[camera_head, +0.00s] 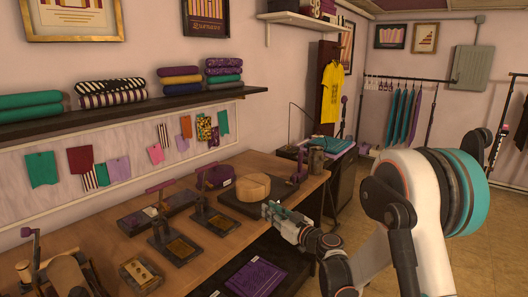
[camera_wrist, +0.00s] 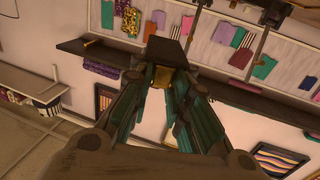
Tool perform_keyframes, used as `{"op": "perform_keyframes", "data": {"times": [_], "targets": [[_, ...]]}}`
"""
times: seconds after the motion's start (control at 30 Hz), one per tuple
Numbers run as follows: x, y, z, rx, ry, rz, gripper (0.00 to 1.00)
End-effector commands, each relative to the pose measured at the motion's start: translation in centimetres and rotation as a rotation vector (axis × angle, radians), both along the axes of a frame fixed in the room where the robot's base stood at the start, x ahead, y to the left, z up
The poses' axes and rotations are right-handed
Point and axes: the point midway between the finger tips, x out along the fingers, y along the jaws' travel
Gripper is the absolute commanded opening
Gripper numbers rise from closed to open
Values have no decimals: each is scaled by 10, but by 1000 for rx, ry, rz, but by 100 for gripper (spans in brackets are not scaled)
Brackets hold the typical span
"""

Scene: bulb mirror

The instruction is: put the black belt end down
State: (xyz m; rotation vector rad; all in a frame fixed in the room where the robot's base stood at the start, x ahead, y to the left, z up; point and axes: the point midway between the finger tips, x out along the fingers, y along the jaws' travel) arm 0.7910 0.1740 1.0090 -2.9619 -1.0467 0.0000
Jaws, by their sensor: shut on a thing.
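My gripper (camera_head: 270,209), with teal fingers, is at the front edge of the workbench, by a dark slab with a round tan piece on it. In the wrist view, the fingers of my gripper (camera_wrist: 165,75) close toward a dark, blocky piece at their tips, which I take to be the black belt end (camera_wrist: 165,50). A small yellowish patch shows between the fingers. I cannot make out the belt end in the head view, and the rest of the belt cannot be told apart.
A purple folded cloth (camera_head: 255,278) lies on a lower dark surface. Open floor is at the right.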

Motion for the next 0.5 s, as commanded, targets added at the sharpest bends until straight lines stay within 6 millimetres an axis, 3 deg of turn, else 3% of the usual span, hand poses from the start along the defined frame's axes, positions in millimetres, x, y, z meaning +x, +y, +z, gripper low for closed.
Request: {"op": "perform_keyframes", "data": {"times": [0.5], "targets": [[-53, -143, 37, 0, 0, -558, 0]]}}
